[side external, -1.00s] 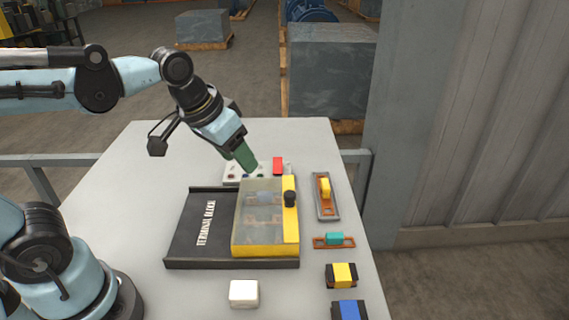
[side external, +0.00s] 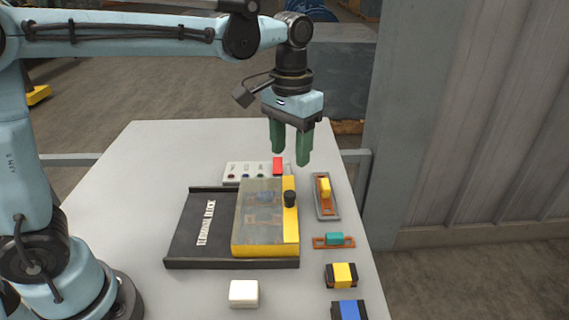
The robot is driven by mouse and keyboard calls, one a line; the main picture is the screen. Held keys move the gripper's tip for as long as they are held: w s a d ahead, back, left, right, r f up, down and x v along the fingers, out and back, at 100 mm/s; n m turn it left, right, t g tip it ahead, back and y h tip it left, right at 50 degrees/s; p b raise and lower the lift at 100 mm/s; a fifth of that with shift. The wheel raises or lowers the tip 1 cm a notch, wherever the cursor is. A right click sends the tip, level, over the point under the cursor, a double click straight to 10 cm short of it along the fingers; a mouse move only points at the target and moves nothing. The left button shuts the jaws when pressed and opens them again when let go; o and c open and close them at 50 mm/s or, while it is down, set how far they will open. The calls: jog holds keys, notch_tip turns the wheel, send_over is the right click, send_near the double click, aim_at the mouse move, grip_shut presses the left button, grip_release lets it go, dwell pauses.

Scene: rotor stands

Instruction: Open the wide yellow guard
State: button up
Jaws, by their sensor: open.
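The wide yellow guard (side external: 264,246) sits on the right part of the dark base marked TERMINAL BLOCK (side external: 183,254). It has a clear top, yellow edges and a black knob (side external: 290,198) on its right yellow strip. Blurred parts show through the clear top. The left part of the base is uncovered. My gripper (side external: 291,158) points down with its two green fingers apart and empty. In the picture it is above the knob, near the back of the table; its exact height cannot be told.
A panel with a red block (side external: 278,166) stands behind the guard. To the right are a grey tray with a yellow piece (side external: 325,188), a teal piece (side external: 335,238), a yellow-black block (side external: 341,275) and a blue block (side external: 349,310). A white block (side external: 244,293) lies in front.

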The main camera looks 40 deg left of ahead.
aim_at(289, 193)
notch_tip(289, 193, down, 10)
jog(key=shift+r, duration=0.15)
dwell(0.3)
jog(key=shift+c, duration=0.3)
grip_shut()
